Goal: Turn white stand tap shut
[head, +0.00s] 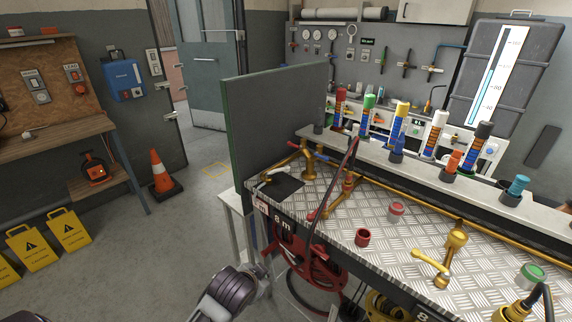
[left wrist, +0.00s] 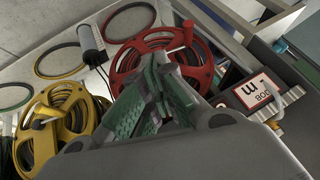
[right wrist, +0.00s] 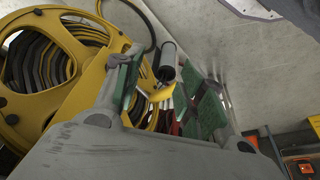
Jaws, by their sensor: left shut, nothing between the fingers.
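A tap with a white lever (head: 272,174) stands at the bench's left end, beside a dark mat. My left gripper (head: 262,270) is low in front of the bench's left end, below the bench top and apart from the white lever. In the left wrist view its green-padded fingers (left wrist: 154,75) are together with nothing between them. My right gripper (right wrist: 165,78) shows in the right wrist view with its fingers apart and empty, in front of a yellow hose reel. The head view does not show it.
A red reel (head: 308,262) hangs under the bench, near my left gripper. On the bench top (head: 330,215) are a yellow-lever tap (head: 432,262), a red-handled tap and loose caps. A tall grey panel (head: 275,120) stands at the bench's left end.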

